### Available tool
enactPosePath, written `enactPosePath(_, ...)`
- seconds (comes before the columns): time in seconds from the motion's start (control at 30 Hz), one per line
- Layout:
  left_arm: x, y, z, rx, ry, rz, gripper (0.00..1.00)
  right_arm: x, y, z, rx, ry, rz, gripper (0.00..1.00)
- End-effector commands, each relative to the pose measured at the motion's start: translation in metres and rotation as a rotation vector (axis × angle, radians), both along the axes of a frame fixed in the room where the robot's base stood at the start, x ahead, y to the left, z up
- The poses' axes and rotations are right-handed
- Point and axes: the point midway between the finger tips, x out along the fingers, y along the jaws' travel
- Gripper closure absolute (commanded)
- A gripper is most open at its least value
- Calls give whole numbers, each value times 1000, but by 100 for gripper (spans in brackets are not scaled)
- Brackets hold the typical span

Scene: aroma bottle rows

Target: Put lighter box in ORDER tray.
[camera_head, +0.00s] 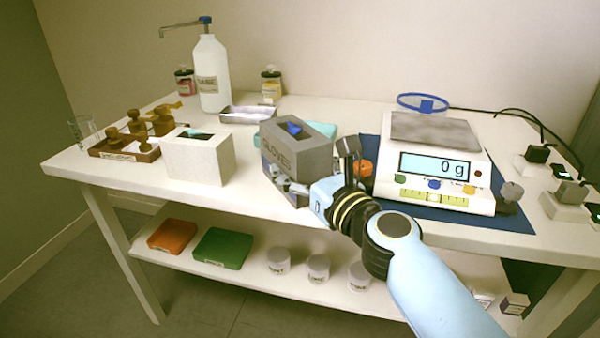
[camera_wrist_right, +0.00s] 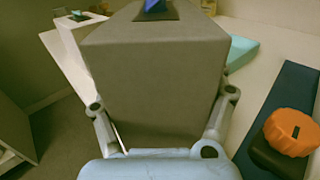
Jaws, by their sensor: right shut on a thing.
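A grey box marked GLOVES (camera_head: 305,160), with blue material in its top opening, is held at the middle front of the table. My right gripper (camera_wrist_right: 160,130) is shut on this grey box (camera_wrist_right: 155,75), with a finger along each side. I cannot tell whether it is clear of the tabletop. A white box (camera_head: 198,158) with a dark top opening stands to its left. I cannot read ORDER on either. My left gripper is not in view.
An orange-topped item (camera_wrist_right: 290,130) is close to my right gripper. A teal item (camera_head: 322,130) lies behind the grey box. A white pump bottle (camera_head: 210,75) stands at back.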

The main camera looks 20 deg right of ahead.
Motion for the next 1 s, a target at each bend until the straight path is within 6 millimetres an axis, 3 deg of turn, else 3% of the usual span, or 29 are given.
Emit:
enactPosePath(0.23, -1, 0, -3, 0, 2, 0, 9, 0, 0, -2, 0, -2, 0, 85)
enactPosePath(0.27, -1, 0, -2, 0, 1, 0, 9, 0, 0, -2, 0, -1, 0, 26)
enactPosePath(0.43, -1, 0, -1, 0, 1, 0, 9, 0, 0, -1, 0, -1, 0, 3)
enactPosePath(0.83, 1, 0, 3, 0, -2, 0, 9, -2, -1, 3, 0, 0, 0, 1)
enactPosePath(1.0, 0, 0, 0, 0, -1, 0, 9, -33, -7, 0, -2, 3, 0, 1)
